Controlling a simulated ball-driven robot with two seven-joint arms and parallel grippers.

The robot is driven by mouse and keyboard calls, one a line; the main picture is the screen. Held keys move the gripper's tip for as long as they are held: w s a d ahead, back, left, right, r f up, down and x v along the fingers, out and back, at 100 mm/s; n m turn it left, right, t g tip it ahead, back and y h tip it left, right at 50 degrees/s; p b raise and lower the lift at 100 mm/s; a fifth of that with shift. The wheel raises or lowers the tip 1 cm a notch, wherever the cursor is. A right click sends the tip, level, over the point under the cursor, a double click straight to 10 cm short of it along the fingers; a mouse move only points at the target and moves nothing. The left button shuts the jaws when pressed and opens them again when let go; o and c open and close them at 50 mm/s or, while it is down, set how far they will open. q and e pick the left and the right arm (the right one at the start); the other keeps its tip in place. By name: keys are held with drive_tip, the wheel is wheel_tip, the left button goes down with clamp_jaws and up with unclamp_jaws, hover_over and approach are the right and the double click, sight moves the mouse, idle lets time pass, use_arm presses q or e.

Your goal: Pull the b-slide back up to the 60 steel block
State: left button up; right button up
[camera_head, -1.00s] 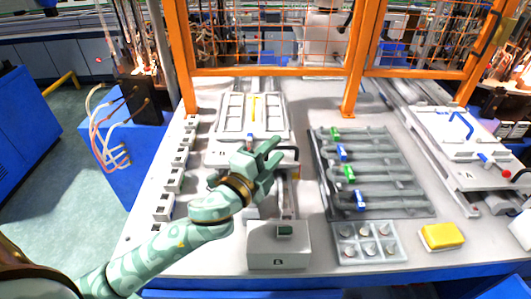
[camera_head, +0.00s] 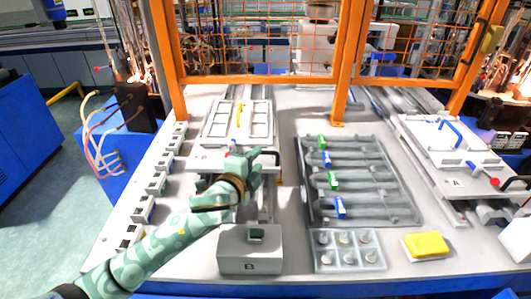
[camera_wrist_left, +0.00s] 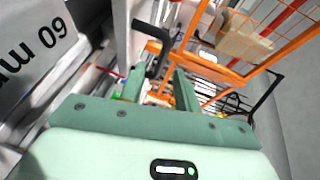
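The B-slide is the white tray-topped carriage (camera_head: 207,133) at the back left of the bench in the head view. A black handle (camera_head: 271,154) stands at its front right; it also shows in the wrist view (camera_wrist_left: 160,50). My left gripper (camera_head: 252,162) is at this handle. In the left wrist view its fingers (camera_wrist_left: 158,88) are apart, with the handle's black bar just beyond and between them; I cannot tell whether they touch it. A grey block marked "60 mm" (camera_wrist_left: 38,45) is close at left in the wrist view. My right gripper is not in view.
A grey box marked B (camera_head: 250,252) stands at the front of the slide's rail. A dark rack (camera_head: 310,205) with blue and green clips lies to the right. An orange mesh guard (camera_head: 340,80) is behind. A yellow sponge (camera_head: 426,245) lies front right.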

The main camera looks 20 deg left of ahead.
sight(262, 154)
use_arm(q)
drive_tip(key=b+x, duration=0.1)
drive_tip(key=x, duration=0.6)
drive_tip(key=shift+w, duration=0.1)
clamp_jaws()
